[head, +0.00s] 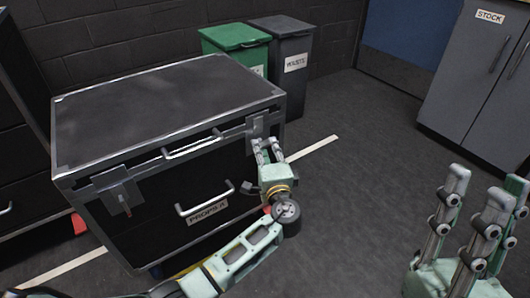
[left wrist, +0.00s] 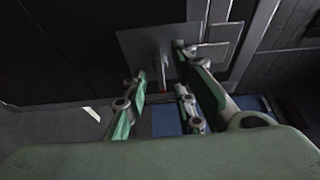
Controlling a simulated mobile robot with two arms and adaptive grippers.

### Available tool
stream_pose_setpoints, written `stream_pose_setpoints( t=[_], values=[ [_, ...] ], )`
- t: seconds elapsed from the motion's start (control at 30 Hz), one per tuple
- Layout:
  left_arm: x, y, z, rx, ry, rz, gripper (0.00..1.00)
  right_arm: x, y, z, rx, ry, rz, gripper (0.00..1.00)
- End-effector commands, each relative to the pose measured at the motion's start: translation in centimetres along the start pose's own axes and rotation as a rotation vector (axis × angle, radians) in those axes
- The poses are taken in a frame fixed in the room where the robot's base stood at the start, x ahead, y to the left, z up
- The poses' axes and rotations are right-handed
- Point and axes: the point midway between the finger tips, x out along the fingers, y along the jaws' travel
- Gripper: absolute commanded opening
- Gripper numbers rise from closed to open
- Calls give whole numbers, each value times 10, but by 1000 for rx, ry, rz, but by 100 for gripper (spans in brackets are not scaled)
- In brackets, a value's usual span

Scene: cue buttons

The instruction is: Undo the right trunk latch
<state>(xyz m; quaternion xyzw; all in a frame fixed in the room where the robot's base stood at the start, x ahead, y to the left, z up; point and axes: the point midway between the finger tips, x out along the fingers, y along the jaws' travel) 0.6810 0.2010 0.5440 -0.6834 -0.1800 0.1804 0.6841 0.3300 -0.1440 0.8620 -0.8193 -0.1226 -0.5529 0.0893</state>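The black trunk (head: 180,165) has metal edges and a "PROPS A" label, and its lid is down. Its right latch (head: 257,124) is a grey plate on the front near the right corner. In the left wrist view the latch plate (left wrist: 150,42) carries a thin lever (left wrist: 163,66) with a red tip, hanging down. My left gripper (head: 267,150) is at this latch, with open fingers on either side of the lever; contact is unclear. The left latch (head: 118,188) hangs with a red tip. My right gripper (head: 478,200) is open and empty at the lower right.
A green bin (head: 236,40) and a grey waste bin (head: 290,62) stand behind the trunk. A grey stock cabinet (head: 470,80) is at the right. A dark drawer unit (head: 20,130) stands close on the trunk's left. The floor (head: 365,150) right of the trunk is clear.

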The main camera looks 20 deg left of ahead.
Motion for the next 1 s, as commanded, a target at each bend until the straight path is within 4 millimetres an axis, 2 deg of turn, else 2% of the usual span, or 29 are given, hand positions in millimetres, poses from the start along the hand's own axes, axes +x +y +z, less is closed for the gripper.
stream_pose_setpoints(
  t=[0.3, 0.6, 1.0],
  values=[
    [2, 0, 0, -1, 0, 0, 24, 0, 0, -2, 1, 12, 0, 25],
    [2, 0, 0, -1, 0, 0, 0, 0, 0, -2, 0, 11, 0, 25],
    [2, 0, 0, 3, 0, 3, 0, 2, 0, -1, 0, 1, 0, 25]
  ],
)
